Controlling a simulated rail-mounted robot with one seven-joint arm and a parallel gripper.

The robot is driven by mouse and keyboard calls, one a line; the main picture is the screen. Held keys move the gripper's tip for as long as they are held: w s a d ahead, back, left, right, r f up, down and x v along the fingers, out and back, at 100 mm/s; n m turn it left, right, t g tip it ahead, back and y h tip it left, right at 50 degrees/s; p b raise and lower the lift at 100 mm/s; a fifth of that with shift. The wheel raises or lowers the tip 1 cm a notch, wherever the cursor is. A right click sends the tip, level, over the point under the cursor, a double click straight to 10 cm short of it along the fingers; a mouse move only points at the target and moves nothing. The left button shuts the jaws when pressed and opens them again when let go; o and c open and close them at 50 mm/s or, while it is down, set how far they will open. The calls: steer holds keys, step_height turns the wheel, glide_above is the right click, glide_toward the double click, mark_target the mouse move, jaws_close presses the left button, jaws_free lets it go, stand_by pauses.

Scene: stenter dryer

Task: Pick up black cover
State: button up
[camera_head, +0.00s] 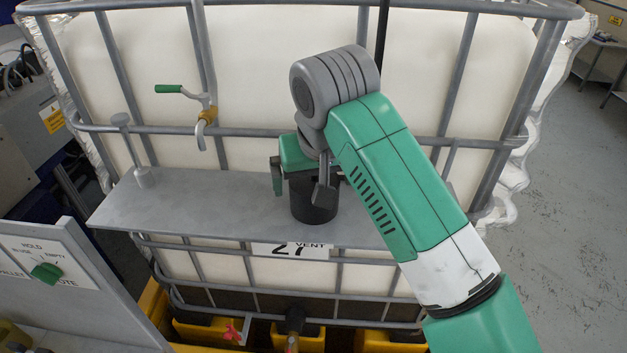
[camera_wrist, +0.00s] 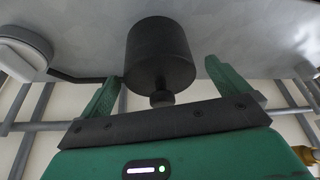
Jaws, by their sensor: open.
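The black cover (camera_head: 314,200) is a dark cylinder standing on the grey metal shelf (camera_head: 200,205), just behind the "27 VENT" label. In the wrist view the cover (camera_wrist: 160,55) shows a small knob on the end facing my gripper. My gripper (camera_head: 300,192) is at the cover from above, and hides its top in the head view. In the wrist view the fingers of my gripper (camera_wrist: 162,74) are open, one on each side of the knob end, with visible gaps. Contact with the cover does not show.
A large white caged tank (camera_head: 270,60) stands right behind the shelf. A green-handled valve lever (camera_head: 185,92) and a grey post with a round foot (camera_head: 138,165) are to the left. A panel with a green knob (camera_head: 46,272) is at the lower left. The shelf's left part is mostly bare.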

steer(key=shift+x, duration=1.5)
steer(key=c, duration=1)
steer(key=shift+r, duration=0.15)
step_height(320, 180, up, 10)
steer(key=shift+f+b, duration=0.1)
steer(key=shift+b, duration=0.8)
